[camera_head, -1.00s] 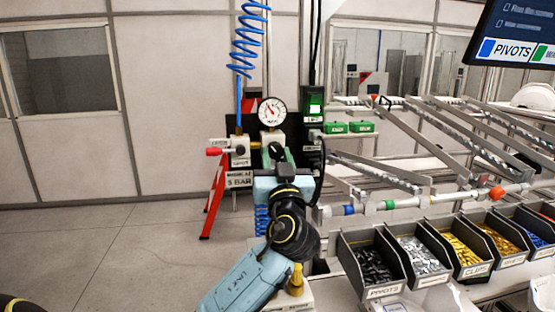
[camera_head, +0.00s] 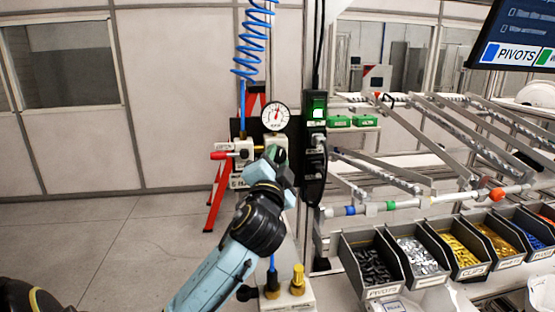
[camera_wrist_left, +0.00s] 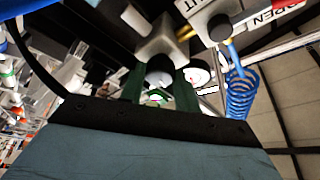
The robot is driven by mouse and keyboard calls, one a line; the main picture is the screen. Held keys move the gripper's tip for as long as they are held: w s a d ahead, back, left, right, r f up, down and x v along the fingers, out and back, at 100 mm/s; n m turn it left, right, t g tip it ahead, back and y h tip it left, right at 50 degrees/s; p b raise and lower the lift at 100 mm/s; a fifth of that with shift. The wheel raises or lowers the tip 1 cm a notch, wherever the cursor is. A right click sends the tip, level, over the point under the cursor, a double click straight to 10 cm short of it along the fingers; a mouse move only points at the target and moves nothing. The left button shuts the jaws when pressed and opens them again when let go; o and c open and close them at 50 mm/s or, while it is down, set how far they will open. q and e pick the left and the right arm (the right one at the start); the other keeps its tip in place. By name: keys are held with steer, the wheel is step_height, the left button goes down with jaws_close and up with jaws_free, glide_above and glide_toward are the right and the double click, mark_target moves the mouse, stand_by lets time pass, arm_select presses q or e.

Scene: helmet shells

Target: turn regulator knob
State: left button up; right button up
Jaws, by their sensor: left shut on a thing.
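The pressure gauge (camera_head: 275,116) has a white face and stands on top of the pale regulator block (camera_head: 277,139) in the head view. Its needle points roughly straight up. My left gripper (camera_head: 273,154) is in front of this block, below the gauge, and hides the knob in the head view. In the left wrist view the dark grey round knob (camera_wrist_left: 160,69) is between the two green fingers of my left gripper (camera_wrist_left: 159,92), which are shut on it. The gauge also shows there, partly covered by a finger. My right gripper is not visible.
A red-handled valve (camera_head: 222,155) is just left of the regulator. A blue coiled hose (camera_head: 249,42) hangs above. A black switch box (camera_head: 316,106) stands close on the right. Bins of parts (camera_head: 372,265) and slanted rails fill the right. Open floor lies left.

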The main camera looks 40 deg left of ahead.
arm_select(q)
steer(key=shift+m+h, duration=0.7)
steer(key=shift+m, duration=0.6)
steer(key=o, duration=1)
steer(key=shift+r, duration=0.1)
steer(key=shift+s+d, duration=0.1)
